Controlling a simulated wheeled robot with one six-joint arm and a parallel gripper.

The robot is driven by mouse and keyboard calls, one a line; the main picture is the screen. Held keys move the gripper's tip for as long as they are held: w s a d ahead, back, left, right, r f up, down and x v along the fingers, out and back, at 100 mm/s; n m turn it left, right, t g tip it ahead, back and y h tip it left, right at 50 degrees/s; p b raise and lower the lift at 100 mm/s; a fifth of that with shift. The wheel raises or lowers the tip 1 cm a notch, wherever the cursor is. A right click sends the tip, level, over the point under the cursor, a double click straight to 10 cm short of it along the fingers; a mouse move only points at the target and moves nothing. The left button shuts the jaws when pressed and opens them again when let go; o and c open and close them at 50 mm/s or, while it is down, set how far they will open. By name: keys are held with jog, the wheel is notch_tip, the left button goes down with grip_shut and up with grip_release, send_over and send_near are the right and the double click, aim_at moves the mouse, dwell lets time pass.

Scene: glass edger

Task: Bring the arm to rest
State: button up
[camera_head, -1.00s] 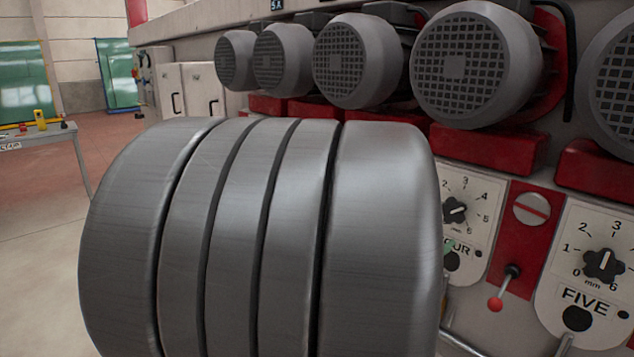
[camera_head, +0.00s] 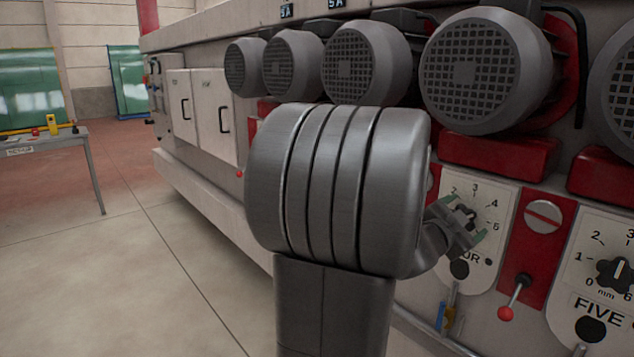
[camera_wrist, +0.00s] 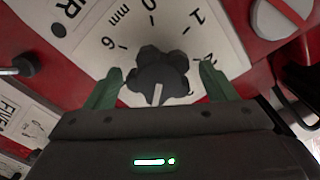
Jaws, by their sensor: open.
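My gripper (camera_head: 464,238) is in front of the dial plate marked with FOUR (camera_head: 488,205), partly hidden behind my own grey arm in the head view. In the wrist view my gripper (camera_wrist: 155,88) is open, with one green finger on each side of the black dial knob (camera_wrist: 158,75). The fingers stand apart from the knob, and nothing is held between them. The white plate with its numbers and "mm" appears upside down there. Whether the fingertips touch the plate I cannot tell.
The dial plate FIVE (camera_head: 590,270) and a red-tipped lever (camera_head: 512,297) are to the right. Large grey motors (camera_head: 482,70) jut out above the dials. A table (camera_head: 70,142) stands far left. The floor (camera_head: 150,270) left of the machine is clear.

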jog(key=v, duration=1.3)
jog(key=x, duration=1.3)
jog(key=shift+w+d, duration=0.1)
jog(key=shift+d, duration=0.05)
jog(key=n, duration=0.1)
jog(key=n+p, duration=0.2)
jog(key=shift+a+r, duration=0.25)
jog(key=shift+f+n+p, duration=0.1)
jog(key=shift+n+p, duration=0.45)
jog(key=shift+n, duration=0.45)
jog(key=n+p, duration=0.2)
jog(key=n, duration=0.2)
jog(key=shift+w+a+n+p, duration=0.1)
jog(key=shift+n+p, duration=0.2)
jog(key=shift+n, duration=0.1)
jog(key=v, duration=0.8)
jog(key=shift+f, duration=0.1)
